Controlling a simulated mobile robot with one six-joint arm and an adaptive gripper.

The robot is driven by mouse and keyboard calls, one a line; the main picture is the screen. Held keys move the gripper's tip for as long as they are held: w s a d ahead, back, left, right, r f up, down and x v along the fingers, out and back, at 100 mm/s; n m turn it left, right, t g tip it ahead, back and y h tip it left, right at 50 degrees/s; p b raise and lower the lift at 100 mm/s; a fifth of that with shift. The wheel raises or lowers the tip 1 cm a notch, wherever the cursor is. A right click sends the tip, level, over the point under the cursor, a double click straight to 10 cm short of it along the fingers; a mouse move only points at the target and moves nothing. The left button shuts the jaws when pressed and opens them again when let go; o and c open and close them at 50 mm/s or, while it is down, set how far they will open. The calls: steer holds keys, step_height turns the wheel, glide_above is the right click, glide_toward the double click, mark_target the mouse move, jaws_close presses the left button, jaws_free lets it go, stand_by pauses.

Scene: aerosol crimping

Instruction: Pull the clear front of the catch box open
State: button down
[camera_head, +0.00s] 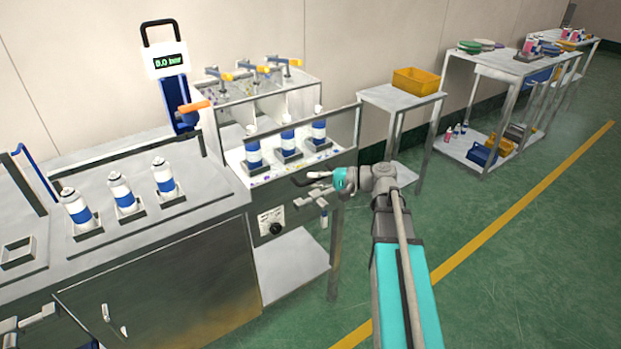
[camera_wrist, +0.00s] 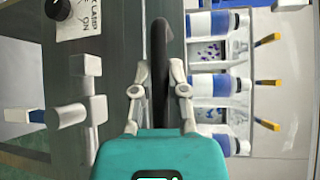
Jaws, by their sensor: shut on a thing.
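My gripper (camera_head: 325,178) is at the front of the middle station, shut on a dark curved handle (camera_head: 301,179). In the wrist view the black handle (camera_wrist: 160,45) runs between the two fingers of my gripper (camera_wrist: 160,92). The catch box (camera_head: 352,160) holds three upright cans with blue bands, such as the middle can (camera_head: 288,144). The cans (camera_wrist: 208,87) lie to the right of the handle in the wrist view. The clear front itself is hard to make out, and I cannot tell how far it is open.
Below the handle are pale lever fittings (camera_head: 307,201), a black knob (camera_head: 275,229) and a lamp label (camera_head: 270,214). Yellow-handled clamps (camera_head: 255,66) stand behind the cans. A steel bench (camera_head: 170,225) is at left. Green floor (camera_head: 480,260) is free at right.

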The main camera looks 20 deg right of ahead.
steer(key=shift+w+d, duration=0.1)
steer(key=c, duration=0.9)
jaws_free()
